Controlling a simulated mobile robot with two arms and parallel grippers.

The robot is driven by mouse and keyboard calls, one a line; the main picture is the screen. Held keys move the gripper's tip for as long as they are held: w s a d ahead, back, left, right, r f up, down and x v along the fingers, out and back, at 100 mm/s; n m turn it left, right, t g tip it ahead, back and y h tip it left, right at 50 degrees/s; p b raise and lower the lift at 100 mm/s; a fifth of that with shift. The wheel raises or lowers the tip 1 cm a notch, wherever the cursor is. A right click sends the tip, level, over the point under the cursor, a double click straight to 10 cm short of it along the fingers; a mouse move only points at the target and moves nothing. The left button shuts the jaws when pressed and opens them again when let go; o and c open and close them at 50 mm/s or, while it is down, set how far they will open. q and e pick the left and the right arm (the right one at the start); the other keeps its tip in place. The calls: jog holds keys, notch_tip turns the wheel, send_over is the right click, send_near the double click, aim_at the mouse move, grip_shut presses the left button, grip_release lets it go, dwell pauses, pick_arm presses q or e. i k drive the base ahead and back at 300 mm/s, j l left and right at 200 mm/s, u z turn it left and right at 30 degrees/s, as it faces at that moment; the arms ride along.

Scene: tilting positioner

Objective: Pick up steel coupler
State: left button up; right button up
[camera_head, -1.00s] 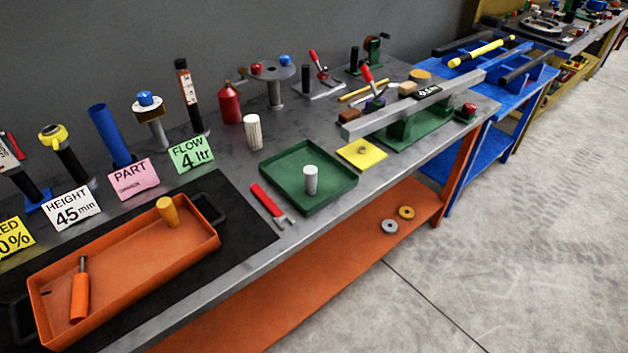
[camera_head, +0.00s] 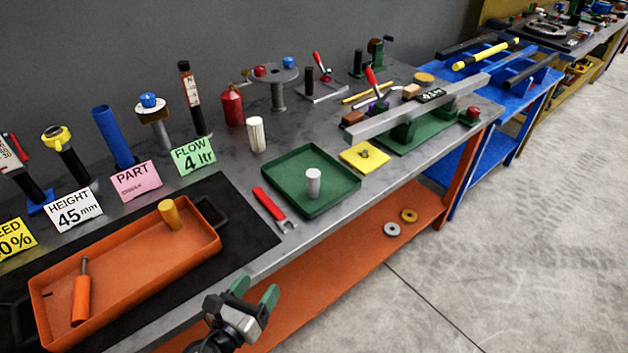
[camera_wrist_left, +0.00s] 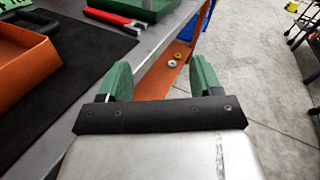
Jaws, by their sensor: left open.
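A pale grey cylinder (camera_head: 313,183), which looks like the steel coupler, stands upright in the green tray (camera_head: 345,196). A second, ribbed pale cylinder (camera_head: 256,135) stands on the bench behind that tray; I cannot tell for certain which is the coupler. My left gripper (camera_head: 256,291) is at the bench's front edge, below and left of the green tray, apart from both cylinders. Its green fingers are open and empty, also in the left wrist view (camera_wrist_left: 162,78). There, only a corner of the green tray (camera_wrist_left: 150,8) shows and no cylinder is visible. My right gripper is not in view.
A red wrench (camera_head: 274,209) lies between the green tray and the black mat (camera_head: 245,240). An orange tray (camera_head: 130,262) holds a yellow cylinder (camera_head: 170,214) and an orange-handled tool (camera_head: 81,297). A yellow plate (camera_head: 364,157) lies right of the green tray.

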aim_at(313, 175)
jog(key=i, duration=0.95)
